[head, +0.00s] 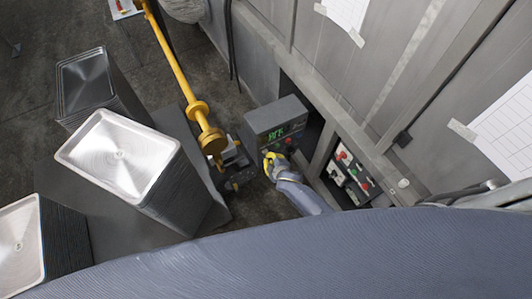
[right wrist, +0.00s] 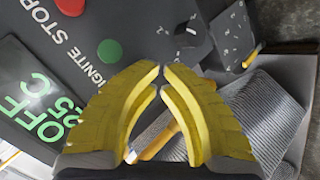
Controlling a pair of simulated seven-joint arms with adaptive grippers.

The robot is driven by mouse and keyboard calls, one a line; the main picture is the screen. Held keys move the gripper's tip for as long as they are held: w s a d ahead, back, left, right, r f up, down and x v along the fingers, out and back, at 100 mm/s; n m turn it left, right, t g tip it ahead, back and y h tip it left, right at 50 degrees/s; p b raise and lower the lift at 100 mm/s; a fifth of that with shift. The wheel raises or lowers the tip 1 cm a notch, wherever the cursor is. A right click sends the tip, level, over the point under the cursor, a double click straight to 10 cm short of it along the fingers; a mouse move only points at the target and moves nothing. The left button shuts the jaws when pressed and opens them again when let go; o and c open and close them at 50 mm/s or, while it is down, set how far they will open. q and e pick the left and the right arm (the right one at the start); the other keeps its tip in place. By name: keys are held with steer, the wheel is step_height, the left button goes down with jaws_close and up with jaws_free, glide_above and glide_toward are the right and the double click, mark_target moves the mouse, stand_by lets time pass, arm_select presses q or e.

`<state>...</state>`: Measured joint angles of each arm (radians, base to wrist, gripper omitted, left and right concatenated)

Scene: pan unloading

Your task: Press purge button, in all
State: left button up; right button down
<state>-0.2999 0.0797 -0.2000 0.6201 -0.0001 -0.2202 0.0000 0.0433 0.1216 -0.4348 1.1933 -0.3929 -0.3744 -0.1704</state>
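The grey control box (head: 277,118) with a lit green display stands against the metal wall in the head view. In the right wrist view its dark panel (right wrist: 150,20) fills the upper left. The panel carries a red STOP button (right wrist: 70,5), a green IGNITE button (right wrist: 110,50) and a dark rotary knob (right wrist: 194,42). The display (right wrist: 38,100) shows green "OFF" and a temperature. No label reading purge is visible. My right gripper (head: 268,156) is at the box's lower front; its yellow fingertips (right wrist: 163,70) are together, empty, over the panel. Contact cannot be told. My left gripper is not in view.
Stacks of metal pans (head: 120,155) stand on the left. A yellow pipe (head: 180,75) runs down to the left of the box. A second panel (head: 350,172) with red and green buttons is in the wall to the right. Dark floor is open at upper left.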

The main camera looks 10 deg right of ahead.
steer(key=shift+w+a, duration=0.1)
steer(key=shift+w, duration=0.3)
stand_by(0.3)
steer(key=shift+s, duration=0.1)
steer(key=shift+s+d, duration=0.25)
steer(key=shift+s, duration=0.6)
steer(key=shift+s, duration=0.1)
steer(key=shift+s+d, duration=0.25)
steer(key=shift+s, duration=0.5)
steer(key=shift+s+d, duration=0.2)
steer(key=shift+s, duration=0.6)
steer(key=shift+s+d, duration=0.25)
steer(key=shift+s, duration=0.5)
